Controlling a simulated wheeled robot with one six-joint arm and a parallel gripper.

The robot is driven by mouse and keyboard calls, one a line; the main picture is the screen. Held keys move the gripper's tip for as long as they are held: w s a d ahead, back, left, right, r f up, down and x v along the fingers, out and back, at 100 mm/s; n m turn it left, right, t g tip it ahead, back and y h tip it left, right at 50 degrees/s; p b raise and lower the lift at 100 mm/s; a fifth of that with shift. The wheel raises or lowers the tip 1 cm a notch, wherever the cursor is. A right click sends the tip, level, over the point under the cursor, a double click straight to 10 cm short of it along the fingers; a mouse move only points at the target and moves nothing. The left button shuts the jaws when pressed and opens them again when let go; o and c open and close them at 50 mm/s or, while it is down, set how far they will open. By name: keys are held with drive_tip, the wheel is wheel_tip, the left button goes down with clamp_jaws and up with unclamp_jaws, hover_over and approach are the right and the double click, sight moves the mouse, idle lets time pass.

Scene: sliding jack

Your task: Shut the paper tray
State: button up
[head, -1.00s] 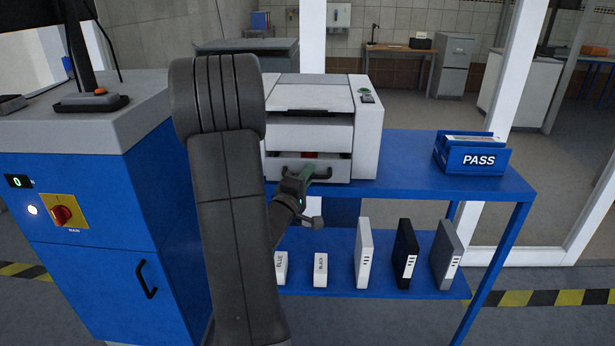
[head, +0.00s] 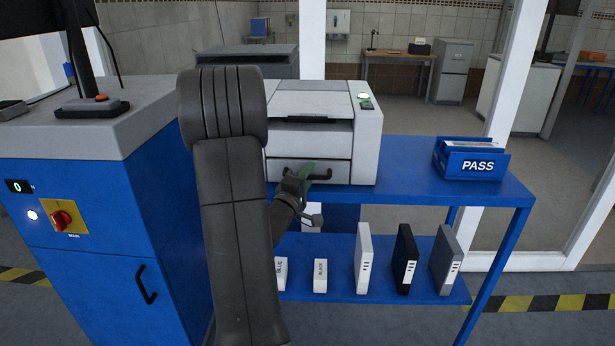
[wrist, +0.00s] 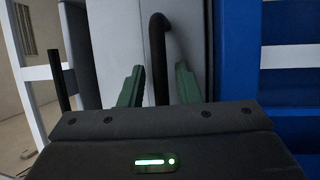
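The white printer (head: 368,140) stands on the blue table. Its paper tray (head: 338,171) is the lowest front panel, with a dark curved handle; it looks flush with the printer body, with no opening visible above it. In the wrist view the black handle (wrist: 158,50) stands in front of the pale tray front (wrist: 115,45). My gripper (head: 314,171) is at the handle; in the wrist view its green fingers (wrist: 158,88) are apart, one on each side of the handle, with gaps visible. My arm hides the printer's left side.
A blue PASS bin (head: 472,172) sits on the right of the blue table (head: 415,190). Several binders and small boxes stand on the lower shelf (head: 335,285). A blue cabinet (head: 90,220) with a red switch is on the left. The tabletop between printer and bin is clear.

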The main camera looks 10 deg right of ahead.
drive_tip(key=shift+f, duration=0.15)
drive_tip(key=shift+s+a+f, duration=0.1)
drive_tip(key=shift+s, duration=0.05)
drive_tip(key=b+v, duration=0.1)
drive_tip(key=v, duration=1.2)
drive_tip(key=shift+s+r+b, duration=0.15)
drive_tip(key=shift+r+b, duration=0.05)
drive_tip(key=shift+b, duration=0.1)
drive_tip(key=shift+a, duration=0.1)
drive_tip(key=p+x, duration=0.1)
drive_tip(key=x, duration=1.2)
drive_tip(key=shift+w+d+p, duration=0.3)
drive_tip(key=shift+p, duration=0.05)
drive_tip(key=shift+s+a, duration=0.25)
drive_tip(key=shift+s, duration=0.5)
